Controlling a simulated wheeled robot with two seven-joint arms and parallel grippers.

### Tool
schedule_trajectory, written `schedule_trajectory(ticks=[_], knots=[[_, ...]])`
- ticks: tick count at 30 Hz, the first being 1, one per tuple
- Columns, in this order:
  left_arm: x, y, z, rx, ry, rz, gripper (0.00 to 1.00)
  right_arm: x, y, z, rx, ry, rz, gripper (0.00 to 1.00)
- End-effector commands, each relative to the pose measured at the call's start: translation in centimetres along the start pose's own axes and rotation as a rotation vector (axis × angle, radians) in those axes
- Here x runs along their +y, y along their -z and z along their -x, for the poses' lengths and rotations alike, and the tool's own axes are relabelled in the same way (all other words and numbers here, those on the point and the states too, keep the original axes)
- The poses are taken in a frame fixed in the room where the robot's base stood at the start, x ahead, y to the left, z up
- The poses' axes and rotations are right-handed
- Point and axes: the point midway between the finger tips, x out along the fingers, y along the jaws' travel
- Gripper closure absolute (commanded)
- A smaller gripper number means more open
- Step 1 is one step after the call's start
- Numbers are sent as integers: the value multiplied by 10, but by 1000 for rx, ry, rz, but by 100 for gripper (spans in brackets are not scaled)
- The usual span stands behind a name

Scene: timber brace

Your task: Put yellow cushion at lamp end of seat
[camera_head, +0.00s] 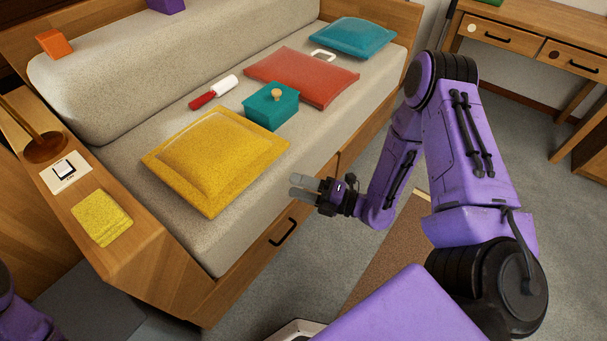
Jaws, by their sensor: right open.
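The yellow cushion (216,158) lies flat on the grey seat (205,247), at its left end, next to the wooden arm. A lamp's round brown base and brass stem (44,147) stand on that arm; the upper part is out of frame. My right gripper (303,187) is open and empty, in front of the seat's front edge, to the right of the cushion and apart from it. My left gripper is out of view; only a bit of my left arm shows at the lower left corner.
On the seat lie a teal box with a knob (272,106), a red-and-white roller (214,92), a red cushion (301,76) and a teal cushion (352,37). A yellow cloth (101,217) and a switch plate (65,172) are on the arm. A desk (540,45) stands right.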

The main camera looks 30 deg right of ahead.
Motion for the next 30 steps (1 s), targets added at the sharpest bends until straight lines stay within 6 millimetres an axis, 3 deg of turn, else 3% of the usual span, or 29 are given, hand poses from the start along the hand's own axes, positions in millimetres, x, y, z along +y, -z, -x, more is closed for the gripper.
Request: schedule_trajectory(ticks=[4,11,14,17,20,24,27,30], knots=[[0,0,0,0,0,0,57,0,0,12,0,-1,-1,47],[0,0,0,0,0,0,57,-7,2,11,-23,37,-77,47],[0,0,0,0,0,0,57,-34,7,10,-130,162,-343,47],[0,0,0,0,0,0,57,-77,18,23,-365,324,-752,47],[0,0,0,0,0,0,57,-118,34,56,-705,423,-1153,47],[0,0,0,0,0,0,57,-154,64,128,-1293,367,-1572,47],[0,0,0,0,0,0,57,-160,81,176,-1654,202,-1714,47],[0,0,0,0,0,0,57,-158,92,206,-1873,40,-1764,47]])
